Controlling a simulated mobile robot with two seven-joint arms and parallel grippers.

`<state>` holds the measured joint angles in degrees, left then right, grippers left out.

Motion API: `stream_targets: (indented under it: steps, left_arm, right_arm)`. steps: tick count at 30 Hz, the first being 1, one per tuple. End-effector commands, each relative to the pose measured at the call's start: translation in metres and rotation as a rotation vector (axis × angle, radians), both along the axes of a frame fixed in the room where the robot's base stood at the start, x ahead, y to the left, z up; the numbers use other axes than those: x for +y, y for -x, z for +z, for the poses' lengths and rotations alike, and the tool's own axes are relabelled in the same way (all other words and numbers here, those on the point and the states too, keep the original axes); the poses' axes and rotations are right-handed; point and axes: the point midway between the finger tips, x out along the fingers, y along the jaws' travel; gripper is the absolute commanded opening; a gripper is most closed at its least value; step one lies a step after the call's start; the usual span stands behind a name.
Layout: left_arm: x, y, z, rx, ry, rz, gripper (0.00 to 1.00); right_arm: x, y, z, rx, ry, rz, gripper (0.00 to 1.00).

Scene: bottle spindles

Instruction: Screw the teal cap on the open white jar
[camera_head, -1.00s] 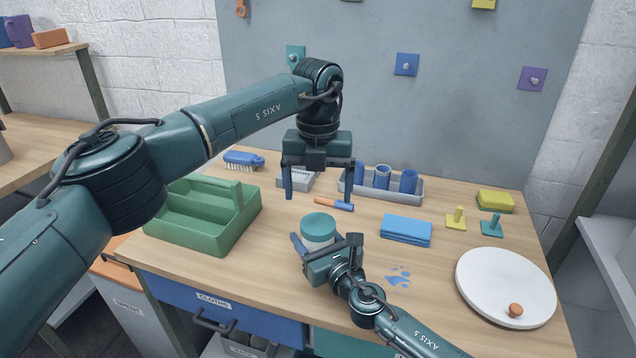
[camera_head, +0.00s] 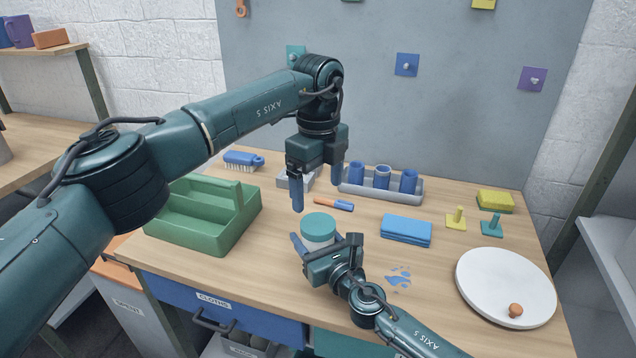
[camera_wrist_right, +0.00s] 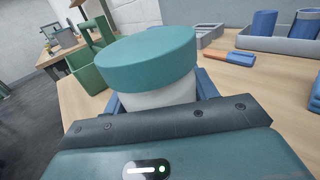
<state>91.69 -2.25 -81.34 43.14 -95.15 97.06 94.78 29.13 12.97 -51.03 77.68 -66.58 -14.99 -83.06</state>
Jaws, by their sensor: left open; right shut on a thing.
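The white jar (camera_head: 318,243) stands upright on the workbench with the teal cap (camera_head: 319,226) sitting on its top. In the right wrist view the cap (camera_wrist_right: 148,58) covers the mouth of the jar (camera_wrist_right: 160,97); I cannot tell how tightly it is seated. My right gripper (camera_head: 318,245) is shut around the jar's white body, its blue fingers on either side. My left gripper (camera_head: 318,192) is open and empty, pointing down above and behind the cap, apart from it. The far side of the jar is hidden.
A green caddy (camera_head: 192,236) stands to the left. Behind the jar lie an orange and blue marker (camera_head: 333,204) and a grey tray (camera_head: 415,190) with blue cups. A folded blue cloth (camera_head: 406,230), a blue puddle (camera_head: 398,275) and a round white board (camera_head: 480,285) are to the right.

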Motion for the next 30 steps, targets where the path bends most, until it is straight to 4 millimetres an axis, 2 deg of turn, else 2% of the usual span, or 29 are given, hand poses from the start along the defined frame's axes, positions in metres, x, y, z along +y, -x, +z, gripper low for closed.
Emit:
stream_targets:
  steps: [5,13,18,30]
  left_arm:
    - [0.001,0.000,-0.017,0.003,-0.001,0.000,0.87]
    - [0.000,0.001,-0.059,0.004,0.000,-0.001,0.87]
    - [0.001,0.000,-0.075,0.001,-0.001,-0.001,0.87]
    - [0.000,0.000,-0.080,-0.001,0.001,-0.001,0.85]
  right_arm:
    - [0.000,0.000,0.000,0.001,0.000,0.000,0.00]
    - [0.000,0.000,0.000,0.001,0.000,0.000,0.00]
    - [0.000,0.000,0.000,0.001,0.000,0.000,0.00]
    - [0.000,0.000,0.000,0.000,0.000,0.000,0.00]
